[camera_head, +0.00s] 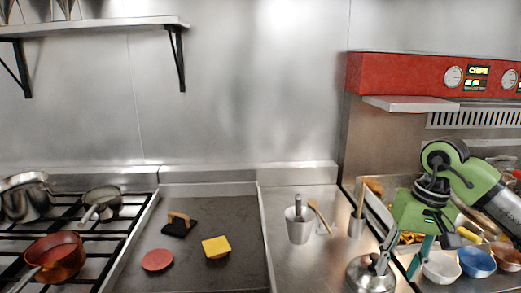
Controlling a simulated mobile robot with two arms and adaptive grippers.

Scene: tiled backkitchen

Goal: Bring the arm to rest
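My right arm comes in from the right edge, in green and black with a pale grey link. Its green gripper (400,265) points down at the lower right. The two dark fingers are spread apart with no object visible between them, so it looks open and empty. The left finger overlaps a metal lidded pot (371,274) in the picture; I cannot tell whether they touch. My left gripper is not in view.
A flat griddle (238,265) bears a red patty (157,260), a patty with yellow cheese (216,247) and a dark press (179,225). A copper pan (57,257) stands on the stove. White (441,266) and blue (477,262) bowls sit below the gripper.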

